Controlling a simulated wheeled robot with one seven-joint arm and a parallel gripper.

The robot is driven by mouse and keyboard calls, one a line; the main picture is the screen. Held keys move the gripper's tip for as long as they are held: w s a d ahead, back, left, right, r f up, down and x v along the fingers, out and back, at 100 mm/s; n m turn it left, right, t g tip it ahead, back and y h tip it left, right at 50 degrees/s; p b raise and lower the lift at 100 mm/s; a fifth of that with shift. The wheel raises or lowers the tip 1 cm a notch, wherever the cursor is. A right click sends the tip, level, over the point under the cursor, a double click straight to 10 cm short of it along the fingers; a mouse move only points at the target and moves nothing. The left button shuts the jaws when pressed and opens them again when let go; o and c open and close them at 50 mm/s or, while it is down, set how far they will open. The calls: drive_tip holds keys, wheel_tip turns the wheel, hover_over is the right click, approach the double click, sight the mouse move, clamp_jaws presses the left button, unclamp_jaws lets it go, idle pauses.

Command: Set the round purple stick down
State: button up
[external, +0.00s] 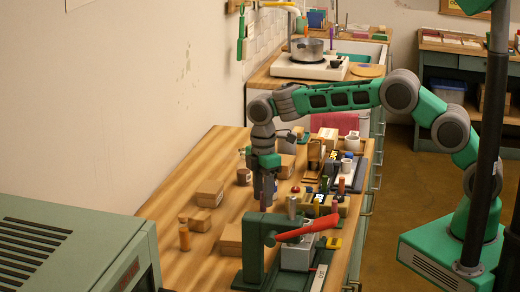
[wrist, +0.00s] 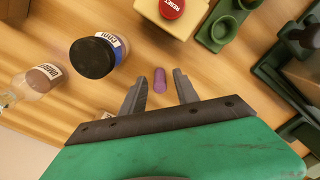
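The round purple stick (wrist: 159,80) shows in the wrist view between my gripper's fingertips (wrist: 159,88). Wood shows on both sides of it, so the fingers are apart from it. My gripper is open and points down over the wooden table. In the external view my gripper (external: 264,192) is low over the middle of the table, and a small dark reddish-purple piece (external: 263,202), likely the stick, shows at its fingertips. I cannot tell for certain whether its lower end touches the table.
A dark-lidded labelled jar (wrist: 93,57) and a clear labelled bottle (wrist: 38,82) are left of the stick. A box with a red RESET button (wrist: 172,8) and a green holder with round cups (wrist: 222,28) are beyond it. A red-handled green press (external: 262,245) stands nearer the external camera.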

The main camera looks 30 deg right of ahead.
wheel_tip(320, 180, up, 12)
drive_tip(key=f, duration=0.1)
drive_tip(key=d+r+m, duration=0.5)
drive_tip(key=d, duration=0.8)
drive_tip(key=s+d+f+m+t, duration=0.1)
drive_tip(key=s+d+m, duration=0.35)
drive_tip(key=d, duration=0.45)
drive_tip(key=s+d+m+t, duration=0.1)
drive_tip(key=s+d+m, duration=0.2)
drive_tip(key=s+d, duration=0.35)
drive_tip(key=s+d+f+m+t, duration=0.1)
drive_tip(key=s+d+f+m, duration=0.4)
drive_tip(key=d, duration=0.4)
drive_tip(key=s+f, duration=0.1)
drive_tip(key=s, duration=0.1)
drive_tip(key=shift+s+f+b, duration=0.3)
drive_tip(key=shift+f+b, duration=0.05)
drive_tip(key=shift+f, duration=0.05)
idle(3.0)
